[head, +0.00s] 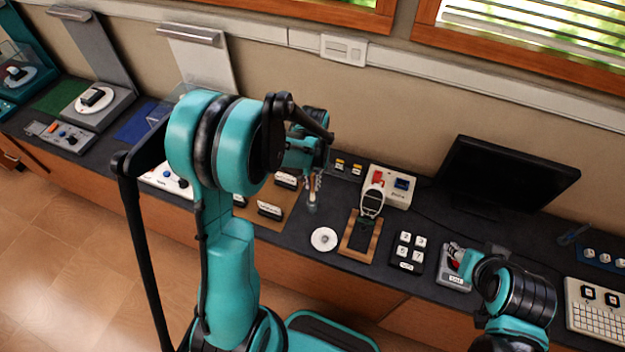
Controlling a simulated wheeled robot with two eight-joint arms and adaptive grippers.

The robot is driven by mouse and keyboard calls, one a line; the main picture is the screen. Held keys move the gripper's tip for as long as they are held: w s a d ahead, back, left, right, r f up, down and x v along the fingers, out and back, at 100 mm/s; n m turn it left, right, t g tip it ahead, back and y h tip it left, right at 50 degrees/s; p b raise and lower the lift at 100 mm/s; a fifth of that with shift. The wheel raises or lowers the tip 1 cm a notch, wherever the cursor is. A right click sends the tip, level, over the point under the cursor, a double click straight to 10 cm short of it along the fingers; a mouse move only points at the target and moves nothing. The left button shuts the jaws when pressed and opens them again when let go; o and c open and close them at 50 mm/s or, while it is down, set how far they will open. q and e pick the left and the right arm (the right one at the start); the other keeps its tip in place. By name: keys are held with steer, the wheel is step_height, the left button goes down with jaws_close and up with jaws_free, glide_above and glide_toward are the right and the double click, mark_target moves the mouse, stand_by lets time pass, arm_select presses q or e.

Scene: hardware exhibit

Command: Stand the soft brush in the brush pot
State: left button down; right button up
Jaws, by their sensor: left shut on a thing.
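My left arm rises in front of the bench and bends over it. Its gripper (312,172) is shut on a slim, pale and brown object, which I take to be the soft brush (316,184). The brush hangs roughly upright, largely hidden by the gripper. Directly below it in the picture is a small grey, cup-like shape (312,206), possibly the brush pot. I cannot tell whether the brush is inside it or only above it. My right arm is at lower right, its end (470,264) beside a small grey tray; its fingers are not clear.
A white round disc (324,239), a wooden stand with a handheld device (371,203) and a number-key block (407,252) lie right of the brush. A brown mat (262,222) with labelled blocks is on the left. A black monitor (508,175) stands behind.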

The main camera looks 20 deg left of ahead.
mark_target(312, 192)
arm_select(q)
steer(key=shift+f+b, duration=1.85)
steer(key=shift+f, duration=0.55)
steer(key=c, duration=1.5)
jaws_free()
steer(key=shift+r, duration=0.15)
step_height(312, 192, up, 12)
steer(key=shift+f, duration=0.1)
steer(key=shift+s+d, duration=0.1)
steer(key=shift+s, duration=0.1)
steer(key=s+d+t+b, duration=0.1)
steer(key=s+t, duration=0.1)
steer(key=s, duration=0.2)
steer(key=s+d+m+t+b, duration=0.1)
steer(key=s+d+t+b, duration=0.1)
steer(key=s+t, duration=0.1)
steer(key=s+d+m+t+b, duration=0.1)
steer(key=s+d+t+b, duration=0.1)
steer(key=s, duration=0.3)
steer(key=shift+s+d+f, duration=0.2)
steer(key=shift+s+f, duration=0.05)
steer(key=shift+s, duration=0.15)
